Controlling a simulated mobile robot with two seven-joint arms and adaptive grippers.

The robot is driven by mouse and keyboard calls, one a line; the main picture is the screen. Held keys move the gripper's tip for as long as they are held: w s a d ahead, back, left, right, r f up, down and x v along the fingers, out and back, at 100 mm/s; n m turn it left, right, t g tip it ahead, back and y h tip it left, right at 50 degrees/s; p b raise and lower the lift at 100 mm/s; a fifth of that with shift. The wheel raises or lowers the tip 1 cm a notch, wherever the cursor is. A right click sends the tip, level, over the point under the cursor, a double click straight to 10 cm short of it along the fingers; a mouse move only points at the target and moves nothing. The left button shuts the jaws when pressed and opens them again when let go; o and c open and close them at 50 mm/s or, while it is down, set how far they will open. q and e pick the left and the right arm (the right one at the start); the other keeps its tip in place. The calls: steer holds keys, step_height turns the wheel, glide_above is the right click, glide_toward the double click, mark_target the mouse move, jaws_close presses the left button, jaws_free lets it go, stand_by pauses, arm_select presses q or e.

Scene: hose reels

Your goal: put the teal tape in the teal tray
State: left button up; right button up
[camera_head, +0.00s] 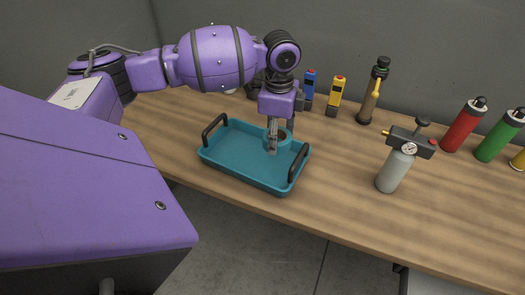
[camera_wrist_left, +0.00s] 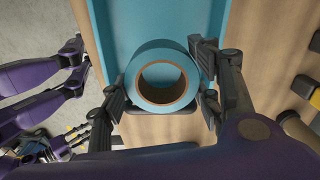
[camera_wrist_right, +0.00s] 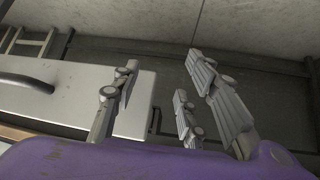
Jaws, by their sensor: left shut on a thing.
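The teal tape (camera_head: 285,134) is a thick roll with a brown core. My left gripper (camera_head: 272,148) is shut on it. In the left wrist view the tape (camera_wrist_left: 162,55) sits between the two fingers of the left gripper (camera_wrist_left: 160,86), with its hole facing the camera. The teal tray (camera_head: 235,151) lies on the bench with a black handle at each end. The tape is over the right part of the tray; I cannot tell whether it touches the floor. The tray also shows in the left wrist view (camera_wrist_left: 150,22). My right gripper (camera_wrist_right: 160,75) is open and empty.
Behind the tray stand a blue device (camera_head: 309,88), a yellow device (camera_head: 335,95) and a dark bottle with a yellow part (camera_head: 372,95). A grey gauge cylinder (camera_head: 394,170), a red bottle (camera_head: 462,128) and a green bottle (camera_head: 499,138) stand right. The bench front is clear.

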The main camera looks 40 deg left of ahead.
arm_select(q)
glide_above(274, 168)
step_height(274, 168, down, 5)
steer(key=shift+s+r, duration=0.1)
steer(key=shift+r, duration=0.1)
steer(key=shift+f, duration=2.55)
steer(key=shift+f, duration=0.15)
steer(key=o, duration=1.2)
steer(key=shift+r, duration=3.9)
